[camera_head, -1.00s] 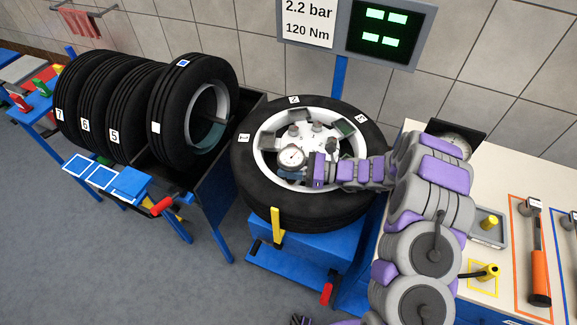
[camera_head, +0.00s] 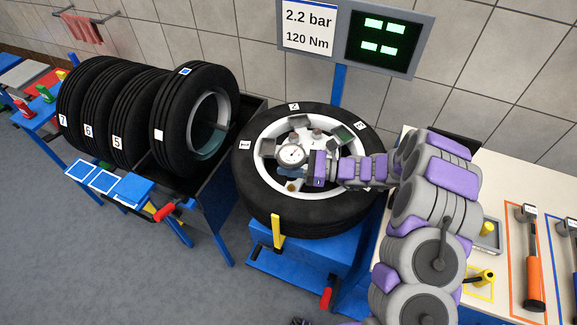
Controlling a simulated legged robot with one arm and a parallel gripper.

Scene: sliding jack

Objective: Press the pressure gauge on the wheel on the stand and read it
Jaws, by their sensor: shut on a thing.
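The wheel (camera_head: 262,199) lies flat on the blue stand (camera_head: 305,250), with a black tyre and a white rim. The pressure gauge (camera_head: 291,155), with a round white dial, is over the rim, left of the hub middle. My gripper (camera_head: 309,168) reaches in from the right and is shut on the gauge. The dial is too small to read. My gripper and arm hide the right part of the rim, and I cannot tell whether the gauge touches the valve.
A sign (camera_head: 308,25) reading 2.2 bar and 120 Nm stands behind, beside a display (camera_head: 384,42) with green marks. Several upright tyres (camera_head: 130,110) stand in a rack at left. A bench (camera_head: 515,180) with an orange-handled tool (camera_head: 533,260) is at right. A yellow lever (camera_head: 277,230) rises before the wheel.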

